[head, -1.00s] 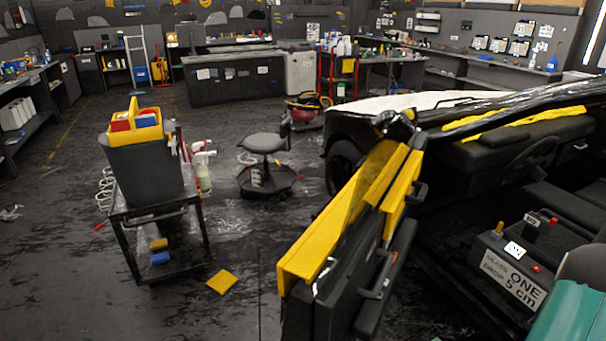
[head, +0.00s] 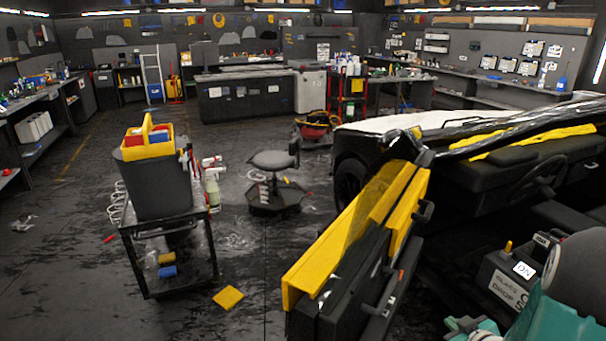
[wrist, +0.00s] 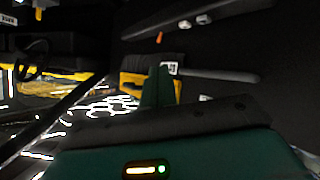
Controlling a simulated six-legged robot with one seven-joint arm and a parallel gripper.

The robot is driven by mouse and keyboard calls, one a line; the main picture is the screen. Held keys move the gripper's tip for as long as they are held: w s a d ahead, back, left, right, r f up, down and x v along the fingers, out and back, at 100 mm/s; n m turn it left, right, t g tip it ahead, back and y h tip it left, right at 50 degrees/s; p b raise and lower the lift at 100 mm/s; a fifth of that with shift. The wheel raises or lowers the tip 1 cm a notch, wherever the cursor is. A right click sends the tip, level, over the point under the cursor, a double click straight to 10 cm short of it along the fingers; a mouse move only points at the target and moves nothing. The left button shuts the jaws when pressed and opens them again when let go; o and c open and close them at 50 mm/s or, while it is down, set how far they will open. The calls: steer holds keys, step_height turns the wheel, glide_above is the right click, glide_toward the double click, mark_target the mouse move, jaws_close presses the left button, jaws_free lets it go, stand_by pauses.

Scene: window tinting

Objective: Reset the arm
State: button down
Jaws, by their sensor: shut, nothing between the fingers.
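My gripper (wrist: 158,86) shows in the wrist view as a narrow teal piece standing up beyond a dark block and a teal body with a small green light. It is shut, with nothing seen held in it. The view around it is dark, and its fingertips are hard to make out. In the head view, teal and grey parts of my arm fill the lower right corner, beside the car. The fingers cannot be told apart there.
The open yellow-edged car door (head: 350,245) stands left of my arm. A black box with a label (head: 510,280) is close by it. A cart (head: 170,225) with a bin and a stool (head: 272,160) stand to the left. Dark floor lies open between them.

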steer(key=s+a+r+m+g+h, duration=0.15)
steer(key=a+r, duration=0.25)
steer(key=r, duration=0.4)
steer(key=a+r+m+g+h, duration=0.1)
steer(key=a+r+m+h, duration=0.2)
steer(key=r, duration=0.4)
steer(key=s+a+r+g+y, duration=0.2)
steer(key=s+a+r, duration=0.1)
steer(key=s+a, duration=0.5)
steer(key=s+a+r+g+y, duration=0.1)
steer(key=s+a+r, duration=0.3)
steer(key=s+a, duration=0.4)
steer(key=shift+s+a+r+g+y, duration=0.3)
steer(key=shift+a+y, duration=0.35)
steer(key=shift+a, duration=0.5)
steer(key=shift+w+d+f, duration=0.15)
steer(key=shift+d, duration=0.1)
